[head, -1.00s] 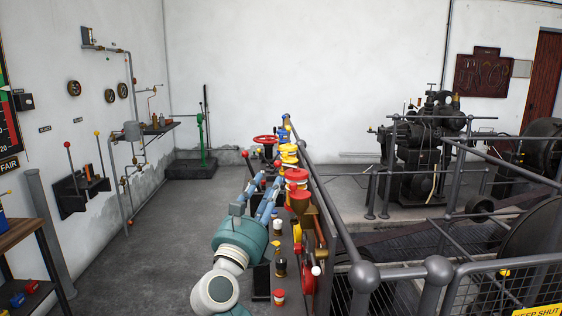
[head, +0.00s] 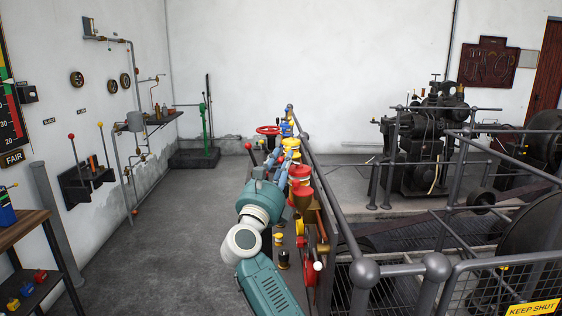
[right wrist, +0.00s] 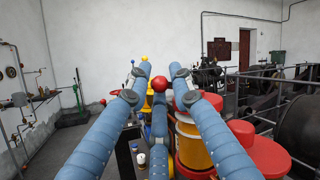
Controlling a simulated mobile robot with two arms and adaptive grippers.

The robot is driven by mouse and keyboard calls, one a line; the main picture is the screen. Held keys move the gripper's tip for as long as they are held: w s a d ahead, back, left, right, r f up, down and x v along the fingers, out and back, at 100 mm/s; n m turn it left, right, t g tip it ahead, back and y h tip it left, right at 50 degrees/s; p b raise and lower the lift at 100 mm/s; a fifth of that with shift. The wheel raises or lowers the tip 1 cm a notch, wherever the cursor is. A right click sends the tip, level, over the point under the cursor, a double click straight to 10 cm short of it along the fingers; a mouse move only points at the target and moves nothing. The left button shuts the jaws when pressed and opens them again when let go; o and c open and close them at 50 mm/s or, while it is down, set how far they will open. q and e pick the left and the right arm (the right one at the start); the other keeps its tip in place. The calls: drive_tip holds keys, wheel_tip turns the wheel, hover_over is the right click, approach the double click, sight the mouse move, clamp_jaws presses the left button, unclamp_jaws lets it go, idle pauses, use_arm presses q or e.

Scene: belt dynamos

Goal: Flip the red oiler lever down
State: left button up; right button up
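My right gripper (head: 268,158) reaches away from me along the row of oilers in the head view. In the right wrist view its blue fingers (right wrist: 160,70) are spread apart, with a third finger below. A red ball knob (right wrist: 159,84) shows between the fingers, apart from them as far as I can see; its stem is mostly hidden. In the head view a red ball knob (head: 249,147) on a lever stands just left of the fingers; I cannot tell if it is the same one. My left gripper is not in view.
Yellow and red oiler cups (head: 301,173) stand close to the right of my arm, and large ones (right wrist: 196,140) sit by the right finger. A grey railing (head: 330,210) runs alongside. A red handwheel (head: 268,130) is farther back. The floor at left is clear.

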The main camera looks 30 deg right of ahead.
clamp_jaws()
drive_tip(key=shift+a+f+n+t+y, duration=0.1)
drive_tip(key=shift+f+n+t+y, duration=0.2)
drive_tip(key=shift+n+t, duration=0.5)
drive_tip(key=shift+f+n+t+y, duration=0.2)
drive_tip(key=shift+f+n+t, duration=0.15)
drive_tip(key=shift+n, duration=0.85)
drive_tip(key=o, duration=0.5)
unclamp_jaws()
drive_tip(key=v, duration=1.2)
drive_tip(key=shift+a+f, duration=0.1)
